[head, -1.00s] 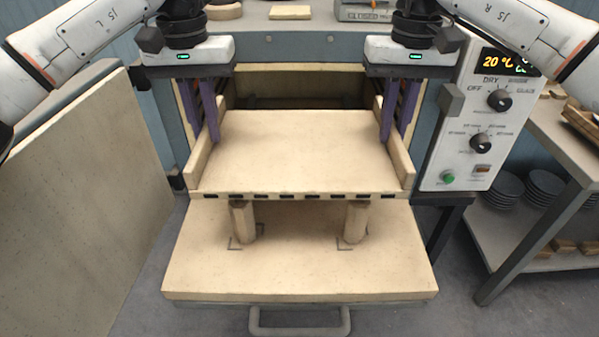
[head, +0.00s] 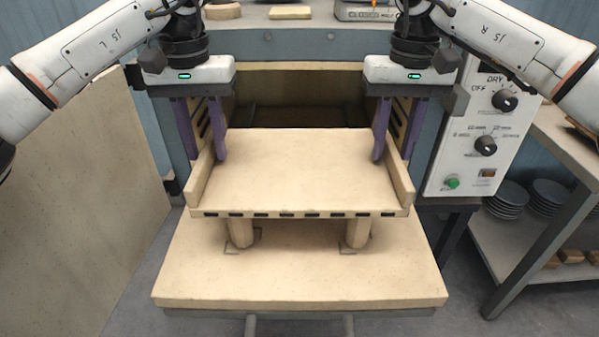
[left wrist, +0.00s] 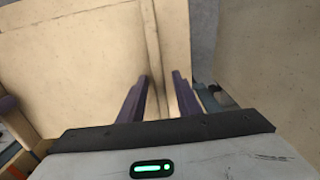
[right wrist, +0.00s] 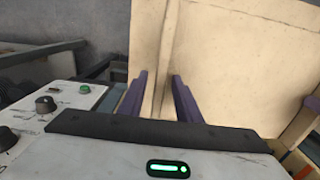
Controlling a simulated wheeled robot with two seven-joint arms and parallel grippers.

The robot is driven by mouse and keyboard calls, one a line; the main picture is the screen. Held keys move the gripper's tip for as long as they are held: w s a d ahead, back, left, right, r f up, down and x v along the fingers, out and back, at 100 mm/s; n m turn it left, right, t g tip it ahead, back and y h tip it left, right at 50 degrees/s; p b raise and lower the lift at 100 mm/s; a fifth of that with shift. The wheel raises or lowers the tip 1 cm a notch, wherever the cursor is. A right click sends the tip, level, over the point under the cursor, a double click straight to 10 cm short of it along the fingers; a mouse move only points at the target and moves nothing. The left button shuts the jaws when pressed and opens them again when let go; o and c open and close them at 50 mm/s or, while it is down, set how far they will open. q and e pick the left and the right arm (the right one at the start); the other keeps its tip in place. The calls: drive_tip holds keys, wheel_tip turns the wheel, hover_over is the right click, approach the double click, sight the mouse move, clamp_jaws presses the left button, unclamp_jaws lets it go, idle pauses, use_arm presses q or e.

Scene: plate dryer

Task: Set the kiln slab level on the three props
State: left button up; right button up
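The kiln slab (head: 303,170) is a pale tray-like plate with raised side walls and a slotted front edge. It looks about level from left to right over the props. Two front props, left (head: 240,234) and right (head: 357,235), stand upright under its front edge, which hides their tops. I cannot tell whether it touches them. A third prop is hidden. My left gripper (head: 204,156) is shut on the slab's left wall, also seen in the left wrist view (left wrist: 160,76). My right gripper (head: 394,157) is shut on the right wall, also seen in the right wrist view (right wrist: 159,73).
The props stand near corner marks on a thick pale base (head: 300,278). The blue-framed dryer opening (head: 300,100) is behind the slab. A control panel (head: 480,135) and a shelf with stacked plates (head: 505,197) are at right. A large pale board (head: 75,210) stands at left.

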drive_tip(key=shift+r, duration=0.1)
use_arm(q)
wheel_tip(320, 180, up, 12)
use_arm(e)
wheel_tip(320, 180, up, 12)
idle(0.8)
